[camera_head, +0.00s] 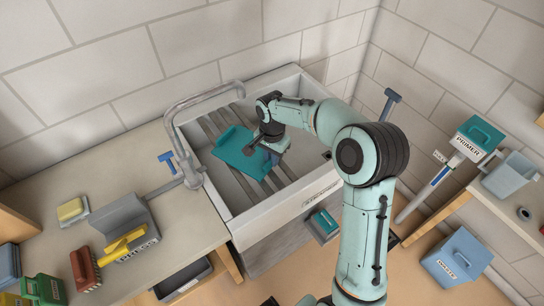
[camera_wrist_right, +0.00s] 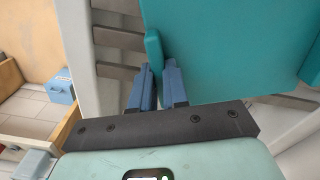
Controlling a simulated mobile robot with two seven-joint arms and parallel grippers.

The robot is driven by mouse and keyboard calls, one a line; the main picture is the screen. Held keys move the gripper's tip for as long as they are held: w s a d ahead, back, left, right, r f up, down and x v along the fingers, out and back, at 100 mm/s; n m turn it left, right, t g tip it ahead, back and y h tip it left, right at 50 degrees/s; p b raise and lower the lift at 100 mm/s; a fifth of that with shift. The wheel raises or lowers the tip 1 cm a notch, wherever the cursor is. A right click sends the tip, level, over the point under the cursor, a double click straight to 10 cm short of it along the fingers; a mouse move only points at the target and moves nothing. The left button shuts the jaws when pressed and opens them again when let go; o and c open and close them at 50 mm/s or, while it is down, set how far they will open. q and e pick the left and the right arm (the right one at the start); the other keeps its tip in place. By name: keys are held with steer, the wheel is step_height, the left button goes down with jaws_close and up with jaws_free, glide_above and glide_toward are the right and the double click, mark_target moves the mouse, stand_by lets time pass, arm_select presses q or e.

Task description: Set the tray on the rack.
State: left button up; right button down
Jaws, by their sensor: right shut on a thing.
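The teal tray (camera_head: 238,152) is over the grey slatted rack (camera_head: 213,127) inside the white sink. It looks slightly tilted, and I cannot tell whether it touches the slats. My right gripper (camera_head: 272,151) is shut on the tray's right edge. In the right wrist view, the blue fingertips of the right gripper (camera_wrist_right: 157,80) close around the rim of the tray (camera_wrist_right: 215,45). Slats of the rack (camera_wrist_right: 118,39) show beside and below the tray there. My left gripper is not in view.
The sink's rim (camera_head: 285,205) surrounds the rack. A grey faucet (camera_head: 172,108) arches over its left side. A primer can (camera_head: 477,137) and a grey bin (camera_head: 510,175) stand at right.

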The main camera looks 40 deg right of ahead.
steer(key=shift+f, duration=0.1)
steer(key=c, duration=1.1)
jaws_free()
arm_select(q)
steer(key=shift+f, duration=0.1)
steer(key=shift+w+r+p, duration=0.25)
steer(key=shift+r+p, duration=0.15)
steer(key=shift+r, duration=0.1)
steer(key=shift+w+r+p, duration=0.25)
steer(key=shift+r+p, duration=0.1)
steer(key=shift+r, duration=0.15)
arm_select(e)
step_height(320, 180, up, 12)
steer(key=shift+r, duration=0.15)
